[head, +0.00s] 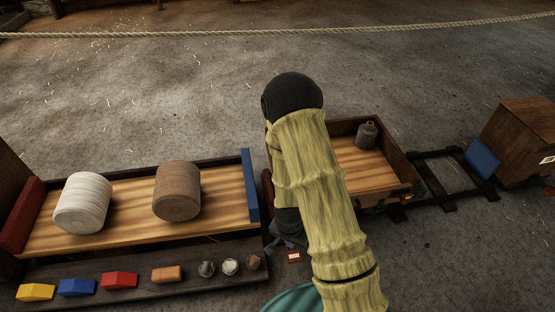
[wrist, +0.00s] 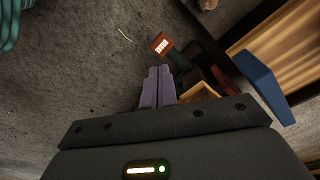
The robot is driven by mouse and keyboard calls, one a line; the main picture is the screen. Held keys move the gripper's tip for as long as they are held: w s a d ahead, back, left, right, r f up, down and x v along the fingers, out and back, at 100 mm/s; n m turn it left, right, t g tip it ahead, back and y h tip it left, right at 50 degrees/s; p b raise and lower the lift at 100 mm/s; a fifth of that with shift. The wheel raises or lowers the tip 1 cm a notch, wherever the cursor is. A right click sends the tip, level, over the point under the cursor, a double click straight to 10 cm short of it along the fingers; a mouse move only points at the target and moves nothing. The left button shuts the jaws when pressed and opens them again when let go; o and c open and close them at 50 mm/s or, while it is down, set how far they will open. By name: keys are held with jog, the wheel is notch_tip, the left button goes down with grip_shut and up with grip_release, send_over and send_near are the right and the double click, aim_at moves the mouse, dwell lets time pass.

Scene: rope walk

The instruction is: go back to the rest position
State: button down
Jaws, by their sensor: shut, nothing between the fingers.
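My gripper (wrist: 158,72) shows in the wrist view with its two purple-grey fingers together and nothing between them. The fingertips point toward a small red tag with a white label (wrist: 161,44) and stand over the grey floor, just left of a wooden tray. In the head view my yellow-green arm crosses the middle and hides most of the gripper.
Left is a wooden tray (head: 120,235) with a white cylinder (head: 83,203), a brown cylinder (head: 177,191) and a blue end bar (head: 250,186). A cart (head: 378,176) carrying a grey weight (head: 366,135) stands right. A rope (head: 400,27) spans the back.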

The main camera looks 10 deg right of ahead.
jog(key=s+d+r+n+p, duration=0.1)
jog(key=r+n+p, duration=0.1)
jog(key=r+p, duration=1.3)
jog(key=s+d+r+n+t+p, duration=0.1)
jog(key=r+p, duration=1.5)
jog(key=r, duration=1.8)
jog(key=s+d+r+n+p, duration=0.1)
jog(key=r+n+p, duration=0.3)
jog(key=r+p, duration=1.2)
notch_tip(320, 180, up, 8)
jog(key=shift+s+r+t+y, duration=0.2)
jog(key=shift+s+t+y, duration=0.15)
jog(key=shift+s, duration=0.45)
